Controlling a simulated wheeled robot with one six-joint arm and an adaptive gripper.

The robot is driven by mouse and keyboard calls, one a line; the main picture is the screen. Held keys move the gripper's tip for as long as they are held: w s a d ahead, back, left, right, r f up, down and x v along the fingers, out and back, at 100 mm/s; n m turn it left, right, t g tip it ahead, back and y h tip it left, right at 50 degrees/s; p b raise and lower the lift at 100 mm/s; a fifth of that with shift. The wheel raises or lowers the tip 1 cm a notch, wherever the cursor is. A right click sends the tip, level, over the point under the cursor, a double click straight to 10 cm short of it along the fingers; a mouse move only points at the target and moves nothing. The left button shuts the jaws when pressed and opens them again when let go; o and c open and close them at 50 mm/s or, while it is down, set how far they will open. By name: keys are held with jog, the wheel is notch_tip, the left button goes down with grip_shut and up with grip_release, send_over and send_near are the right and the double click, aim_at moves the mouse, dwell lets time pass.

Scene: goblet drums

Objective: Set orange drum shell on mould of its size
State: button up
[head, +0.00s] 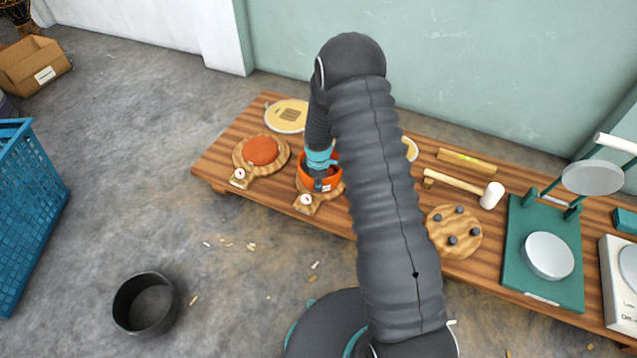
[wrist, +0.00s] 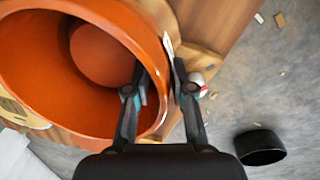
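The orange drum shell (head: 330,184) is at the front middle-left of the bench, at a round wooden board with a dial tag (head: 306,201). In the wrist view the shell (wrist: 40,95) fills the left side, its wide mouth toward the camera. My gripper (head: 320,160) reaches down to it. In the wrist view my gripper (wrist: 160,82) straddles the shell's wall, one finger inside and one outside, closed on it. A wooden mould with an orange round top (head: 262,150) stands to the left, with its own dial tag (head: 240,177). Whether the shell touches its board is hidden.
Pale discs (head: 287,115) lie behind. To the right are a mallet (head: 465,188), a pegged wooden disc (head: 454,231), a green press (head: 545,255) and a white scale (head: 620,285). A black bucket (head: 145,303) and blue crate (head: 30,215) stand on the floor.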

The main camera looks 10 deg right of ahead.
dwell(0.3)
jog(key=r, duration=0.8)
jog(key=s+r, duration=0.1)
jog(key=r, duration=0.3)
jog(key=shift+a, duration=0.15)
jog(key=s+r+m+g, duration=0.2)
jog(key=s+r+m, duration=0.1)
jog(key=s+m, duration=0.5)
jog(key=s+r+m+t, duration=0.2)
jog(key=s+r, duration=0.6)
jog(key=r, duration=0.2)
jog(key=s+d+r+m+t+p, duration=0.1)
jog(key=s+r+m+t, duration=0.1)
jog(key=s+r, duration=0.6)
jog(key=s+d+r+m+t+p, duration=0.1)
jog(key=s+r+m+t, duration=0.1)
jog(key=s+r, duration=0.6)
jog(key=shift+s+d+r+m+t, duration=0.1)
jog(key=shift+s+r+m+t, duration=0.1)
jog(key=shift+r, duration=1)
jog(key=shift+s+r+m+t, duration=0.1)
jog(key=shift+s+r+m, duration=0.1)
jog(key=shift+r, duration=0.95)
